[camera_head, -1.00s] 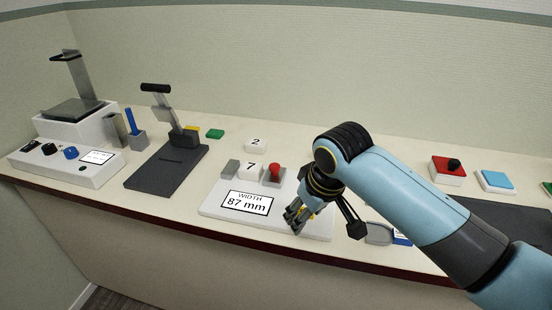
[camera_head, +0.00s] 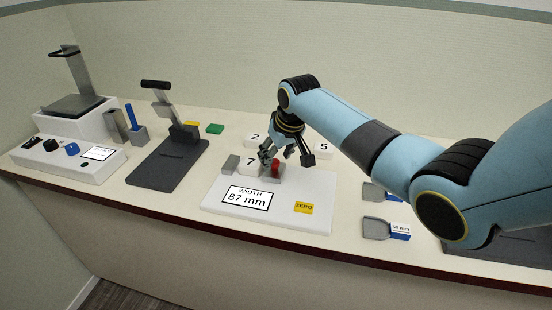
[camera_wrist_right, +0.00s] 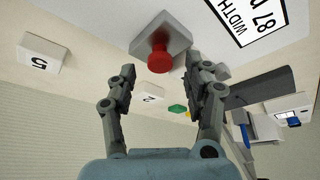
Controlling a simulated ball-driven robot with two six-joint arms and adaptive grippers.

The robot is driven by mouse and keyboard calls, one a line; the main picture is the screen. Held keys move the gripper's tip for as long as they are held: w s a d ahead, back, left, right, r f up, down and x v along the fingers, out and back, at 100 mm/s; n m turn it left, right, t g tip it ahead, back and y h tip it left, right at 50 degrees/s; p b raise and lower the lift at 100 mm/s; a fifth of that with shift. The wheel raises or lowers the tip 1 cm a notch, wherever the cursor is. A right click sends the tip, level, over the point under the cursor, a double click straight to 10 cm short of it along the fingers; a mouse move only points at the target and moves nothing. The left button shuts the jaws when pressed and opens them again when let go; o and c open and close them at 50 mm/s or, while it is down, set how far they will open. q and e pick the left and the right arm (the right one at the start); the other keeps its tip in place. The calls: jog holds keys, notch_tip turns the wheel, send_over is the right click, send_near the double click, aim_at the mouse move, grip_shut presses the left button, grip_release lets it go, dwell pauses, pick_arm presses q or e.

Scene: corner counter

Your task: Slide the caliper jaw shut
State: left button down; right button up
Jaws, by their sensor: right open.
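The caliper is a white plate (camera_head: 222,207) with a display (camera_head: 247,198) reading "WIDTH 87 mm". A grey fixed jaw (camera_head: 231,164) stands at its back left. The sliding jaw is a grey block (camera_wrist_right: 176,35) with a red knob (camera_wrist_right: 160,60), to the right of it. A white block marked 7 (camera_head: 250,168) sits between the jaws. My right gripper (camera_head: 277,157) is open above the sliding jaw, partly hiding it in the head view. In the right wrist view the red knob appears between the open fingertips (camera_wrist_right: 161,68), not gripped. My left gripper is not in view.
A yellow ZERO button (camera_head: 303,207) is on the plate's right. White blocks marked 2 (camera_head: 255,138) and 5 (camera_head: 323,150) stand behind. A dark lever device (camera_head: 165,167) and a scale (camera_head: 75,125) are left. Grey-ended pieces (camera_head: 376,228) lie right.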

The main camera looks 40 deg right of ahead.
jog(key=shift+w+f, duration=0.25)
jog(key=shift+f, duration=0.4)
jog(key=c, duration=0.9)
jog(key=shift+o, duration=0.2)
jog(key=shift+w+a+r, duration=0.1)
jog(key=shift+a, duration=0.05)
jog(key=shift+w+a+p, duration=0.15)
jog(key=shift+p, duration=0.15)
jog(key=o, duration=0.9)
jog(key=shift+c, duration=0.2)
